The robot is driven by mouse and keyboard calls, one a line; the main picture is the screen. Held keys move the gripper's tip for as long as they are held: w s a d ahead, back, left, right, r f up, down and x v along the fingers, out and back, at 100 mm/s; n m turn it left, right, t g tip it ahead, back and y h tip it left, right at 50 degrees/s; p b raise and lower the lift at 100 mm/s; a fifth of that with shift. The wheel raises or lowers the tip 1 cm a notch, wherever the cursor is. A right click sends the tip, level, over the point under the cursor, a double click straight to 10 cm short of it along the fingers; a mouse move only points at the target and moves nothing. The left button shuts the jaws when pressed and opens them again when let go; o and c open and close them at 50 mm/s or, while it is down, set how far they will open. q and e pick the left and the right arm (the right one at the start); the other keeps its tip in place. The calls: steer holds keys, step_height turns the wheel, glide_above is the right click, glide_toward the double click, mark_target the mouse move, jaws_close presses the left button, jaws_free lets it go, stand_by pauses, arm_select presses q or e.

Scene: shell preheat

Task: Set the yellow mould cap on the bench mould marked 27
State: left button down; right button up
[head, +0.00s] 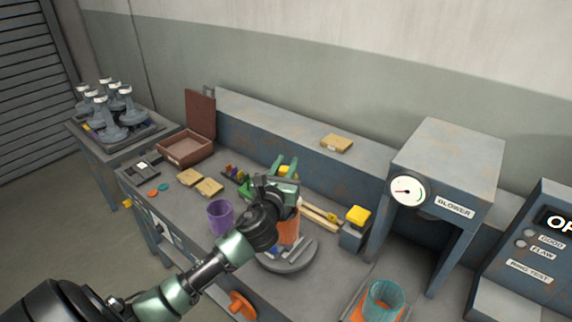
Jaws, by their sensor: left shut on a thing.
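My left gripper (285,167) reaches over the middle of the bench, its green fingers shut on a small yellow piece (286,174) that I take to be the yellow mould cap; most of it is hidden. An orange cylinder (289,232) stands on a round grey plate (296,262) just below and behind my gripper's wrist. Several grey flared pieces with white labels (110,115) stand on a tray at the far left. Their markings are too small to read, so I cannot tell which thing is marked 27. My right gripper is out of view.
A purple cup (220,217) stands left of the plate. A teal cup (382,299) is at front right. A yellow-topped block (355,230) stands beside the blower (444,175). An open brown box (187,149), tan blocks (208,187) and a coloured row (236,174) lie left.

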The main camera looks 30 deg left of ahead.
arm_select(q)
steer(key=shift+p, duration=0.3)
steer(key=shift+f+b, duration=0.45)
steer(key=shift+f, duration=0.15)
stand_by(0.4)
steer(key=c, duration=1.5)
jaws_free()
steer(key=shift+o, duration=0.2)
steer(key=shift+p+v, duration=0.8)
steer(key=shift+v, duration=1.95)
glide_toward(283, 175)
steer(key=shift+p+x, duration=0.3)
steer(key=shift+x, duration=0.75)
